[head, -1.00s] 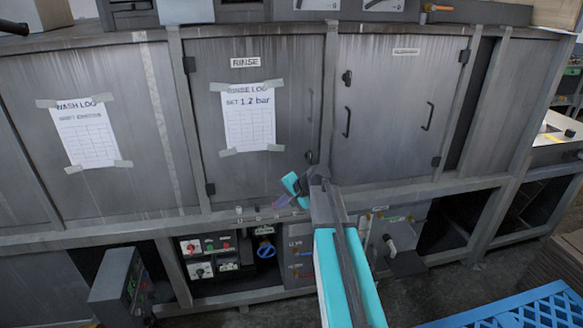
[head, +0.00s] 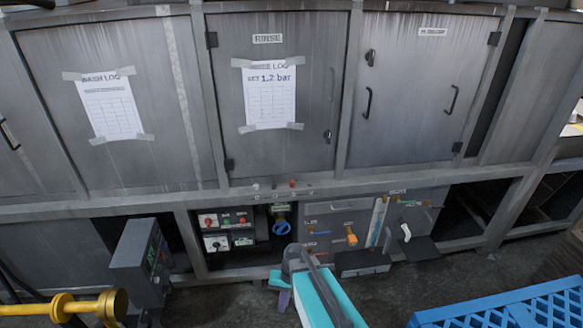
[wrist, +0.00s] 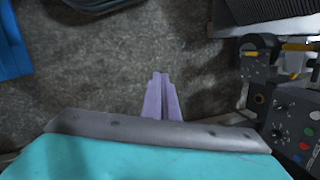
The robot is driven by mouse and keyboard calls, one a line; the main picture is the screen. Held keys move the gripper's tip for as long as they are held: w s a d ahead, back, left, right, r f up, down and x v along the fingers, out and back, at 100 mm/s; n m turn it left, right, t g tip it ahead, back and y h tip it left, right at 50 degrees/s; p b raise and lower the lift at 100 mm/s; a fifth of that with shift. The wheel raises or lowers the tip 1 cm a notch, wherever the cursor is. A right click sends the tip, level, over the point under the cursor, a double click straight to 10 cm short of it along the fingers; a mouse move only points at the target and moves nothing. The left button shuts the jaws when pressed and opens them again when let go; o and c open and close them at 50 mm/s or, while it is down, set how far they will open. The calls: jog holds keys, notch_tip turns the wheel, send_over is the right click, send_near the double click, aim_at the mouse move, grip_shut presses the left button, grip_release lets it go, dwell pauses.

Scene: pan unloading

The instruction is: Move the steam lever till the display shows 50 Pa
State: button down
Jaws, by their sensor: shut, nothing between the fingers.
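Under the machine, in the head view, a low panel (head: 325,218) carries an orange lever (head: 351,237) and a white-handled lever (head: 405,232). Its labels are too small to read, so I cannot tell which is the steam lever. A grey box (head: 135,262) at the lower left has a small green-lit display (head: 153,252); its value is unreadable. My gripper (head: 284,300) is low in front of the panel, partly hidden by my arm. In the wrist view its purple fingers (wrist: 161,96) are together and empty above the floor, apart from the controls.
A blue valve handle (head: 281,226) and a switch box (head: 226,231) sit left of the panel. A blue crate (head: 515,306) lies at the lower right, and a yellow pipe (head: 75,306) at the lower left. Bare floor (head: 400,285) lies in front of the machine.

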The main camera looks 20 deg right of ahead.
jog(key=s+a+f+n+g+h, duration=0.1)
jog(key=s+f, duration=0.3)
jog(key=s, duration=0.8)
jog(key=s+a+f+n+g+h, duration=0.1)
jog(key=s+f+n+g, duration=0.2)
jog(key=s, duration=0.9)
jog(key=shift+s+a+f+n+g+h, duration=0.15)
jog(key=shift+a+f+n+g+h, duration=0.25)
jog(key=shift+n, duration=0.4)
jog(key=shift+d, duration=0.25)
